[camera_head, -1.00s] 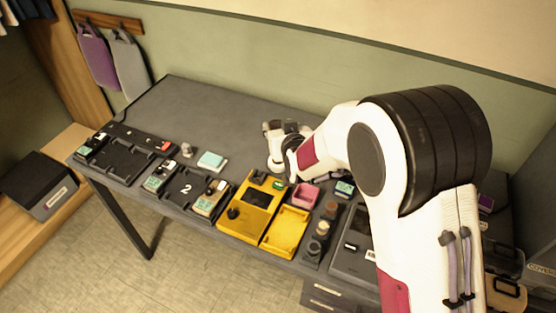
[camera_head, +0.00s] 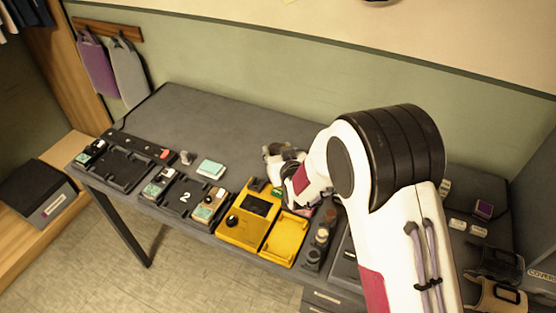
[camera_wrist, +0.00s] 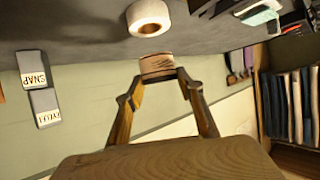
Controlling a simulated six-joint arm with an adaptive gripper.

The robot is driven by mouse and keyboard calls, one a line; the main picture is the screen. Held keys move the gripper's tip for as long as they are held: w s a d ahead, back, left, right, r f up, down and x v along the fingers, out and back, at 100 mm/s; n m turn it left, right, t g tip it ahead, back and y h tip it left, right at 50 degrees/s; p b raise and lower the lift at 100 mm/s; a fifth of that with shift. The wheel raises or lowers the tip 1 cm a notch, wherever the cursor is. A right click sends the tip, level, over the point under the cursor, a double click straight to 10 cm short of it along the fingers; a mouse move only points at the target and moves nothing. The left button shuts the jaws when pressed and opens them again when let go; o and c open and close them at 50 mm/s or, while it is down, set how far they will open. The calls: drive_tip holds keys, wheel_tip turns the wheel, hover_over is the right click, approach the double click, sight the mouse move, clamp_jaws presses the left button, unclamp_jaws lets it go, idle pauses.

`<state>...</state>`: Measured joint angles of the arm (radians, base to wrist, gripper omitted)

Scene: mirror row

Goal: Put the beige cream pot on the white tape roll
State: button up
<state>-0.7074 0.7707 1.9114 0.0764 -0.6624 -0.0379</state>
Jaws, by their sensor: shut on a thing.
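My gripper (camera_wrist: 157,77) is shut on the beige cream pot (camera_wrist: 157,64), which sits between its fingertips in the wrist view. The white tape roll (camera_wrist: 149,18) lies on the table, just above the pot in that picture, with its hole showing. A gap shows between the pot and the roll in the picture. In the head view my gripper (camera_head: 279,160) is over the table behind the yellow device. The pot and the roll cannot be made out there.
A yellow device (camera_head: 248,212) and yellow tray (camera_head: 286,238) stand along the front edge. A mint block (camera_head: 210,167) and dark number 2 tray (camera_head: 183,197) are left. Two labelled boxes (camera_wrist: 38,88) show in the wrist view. The back left of the table (camera_head: 190,112) is clear.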

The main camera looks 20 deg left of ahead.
idle(0.3)
drive_tip(key=shift+f, duration=1.9)
drive_tip(key=shift+f, duration=0.15)
drive_tip(key=o, duration=1.1)
drive_tip(key=shift+s+d+r, duration=0.25)
drive_tip(key=shift+s+r, duration=0.1)
drive_tip(key=shift+s, duration=0.05)
drive_tip(key=shift+v, duration=5.5)
drive_tip(key=shift+d, duration=0.1)
